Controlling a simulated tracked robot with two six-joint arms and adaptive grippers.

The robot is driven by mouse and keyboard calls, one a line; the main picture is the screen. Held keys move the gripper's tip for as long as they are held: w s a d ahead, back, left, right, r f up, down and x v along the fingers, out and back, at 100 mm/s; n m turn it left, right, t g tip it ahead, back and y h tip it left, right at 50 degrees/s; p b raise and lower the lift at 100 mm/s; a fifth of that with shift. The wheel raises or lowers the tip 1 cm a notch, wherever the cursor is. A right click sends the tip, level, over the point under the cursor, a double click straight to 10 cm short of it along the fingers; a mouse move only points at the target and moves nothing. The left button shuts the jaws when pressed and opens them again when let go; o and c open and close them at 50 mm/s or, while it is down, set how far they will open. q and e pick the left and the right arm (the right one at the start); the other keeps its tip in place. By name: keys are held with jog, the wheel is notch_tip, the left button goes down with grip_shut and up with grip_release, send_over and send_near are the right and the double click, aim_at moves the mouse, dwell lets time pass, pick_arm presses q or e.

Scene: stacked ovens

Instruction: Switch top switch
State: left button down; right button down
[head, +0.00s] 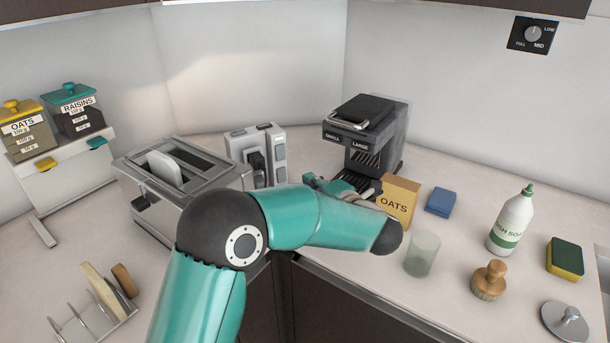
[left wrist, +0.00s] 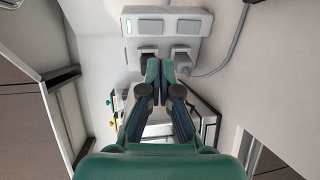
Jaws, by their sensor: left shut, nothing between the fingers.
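A white wall socket panel (head: 250,150) stands behind the toaster in the head view. It has two pale rocker switches, one above the other along its right side; the top switch (head: 279,152) is small here. In the left wrist view the panel (left wrist: 168,14) lies across the top with both switches side by side, and I cannot tell which is the top one there. My left gripper (head: 312,181) is to the right of the panel, partly behind my own wrist. In the left wrist view its fingers (left wrist: 160,66) are together and empty, apart from the switches. My right gripper is not in view.
A metal toaster (head: 205,165) stands left of the panel and a black coffee machine (head: 375,130) to the right. An oats box (head: 398,200), a glass (head: 422,254) and a soap bottle (head: 512,222) stand on the right counter. A grey cable (left wrist: 225,50) runs from one plug.

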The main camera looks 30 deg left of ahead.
aim_at(282, 159)
pick_arm(q)
jog(key=p+x, duration=0.3)
jog(key=x, duration=0.9)
jog(key=shift+w+a+f, duration=0.1)
jog(key=shift+w+a, duration=0.1)
jog(key=shift+a, duration=0.1)
